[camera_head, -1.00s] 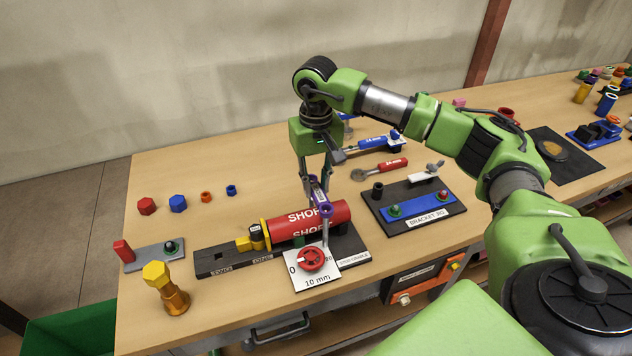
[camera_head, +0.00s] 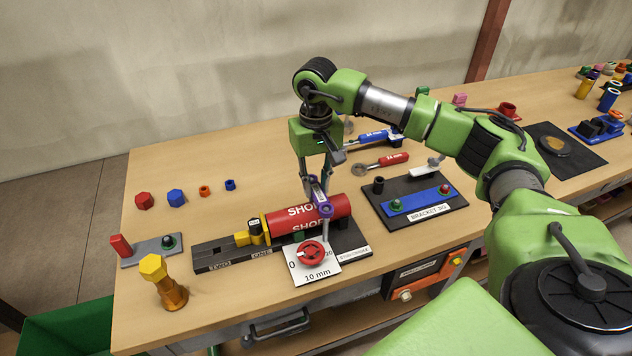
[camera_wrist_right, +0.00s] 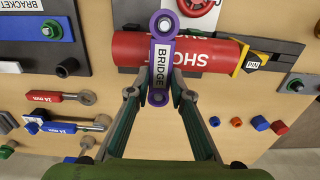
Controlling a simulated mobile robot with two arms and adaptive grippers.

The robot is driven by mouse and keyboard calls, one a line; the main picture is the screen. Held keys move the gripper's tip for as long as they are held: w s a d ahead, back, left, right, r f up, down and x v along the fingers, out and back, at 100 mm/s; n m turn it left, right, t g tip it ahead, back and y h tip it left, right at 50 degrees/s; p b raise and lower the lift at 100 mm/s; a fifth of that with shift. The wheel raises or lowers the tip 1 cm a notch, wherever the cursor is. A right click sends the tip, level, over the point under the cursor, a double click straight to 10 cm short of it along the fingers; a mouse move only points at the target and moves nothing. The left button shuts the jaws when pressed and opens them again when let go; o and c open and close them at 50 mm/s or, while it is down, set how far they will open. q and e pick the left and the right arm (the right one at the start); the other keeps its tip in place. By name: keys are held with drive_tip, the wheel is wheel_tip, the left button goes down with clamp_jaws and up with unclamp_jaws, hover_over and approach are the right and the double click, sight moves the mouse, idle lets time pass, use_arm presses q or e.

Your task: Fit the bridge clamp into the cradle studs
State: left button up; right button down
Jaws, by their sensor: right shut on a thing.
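The purple bridge clamp (camera_head: 319,194), labelled BRIDGE, is in my right gripper (camera_head: 316,178). It lies across the red SHOP cylinder (camera_head: 297,217), and the right wrist view shows the clamp (camera_wrist_right: 161,60) between the two fingers (camera_wrist_right: 155,97). The cylinder rests on the black cradle base (camera_head: 345,239). A grey stud end shows through the clamp's far ring in the right wrist view; whether the clamp is fully seated I cannot tell. My left gripper is not in view.
A white dial plate (camera_head: 313,265) with a red knob stands in front of the cylinder. A black bracket board (camera_head: 414,205) is to the right. A yellow bolt (camera_head: 165,282) stands front left. Wrenches (camera_head: 385,161) lie behind; the back left tabletop is largely clear.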

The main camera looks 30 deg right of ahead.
sight(316, 188)
drive_tip(key=shift+f+b, duration=0.85)
drive_tip(key=shift+f, duration=0.3)
drive_tip(key=c, duration=1.7)
unclamp_jaws()
drive_tip(key=shift+r, duration=0.15)
drive_tip(key=shift+r+p, duration=1.5)
drive_tip(key=shift+r, duration=0.95)
wheel_tip(316, 188, up, 12)
drive_tip(key=shift+f, duration=0.1)
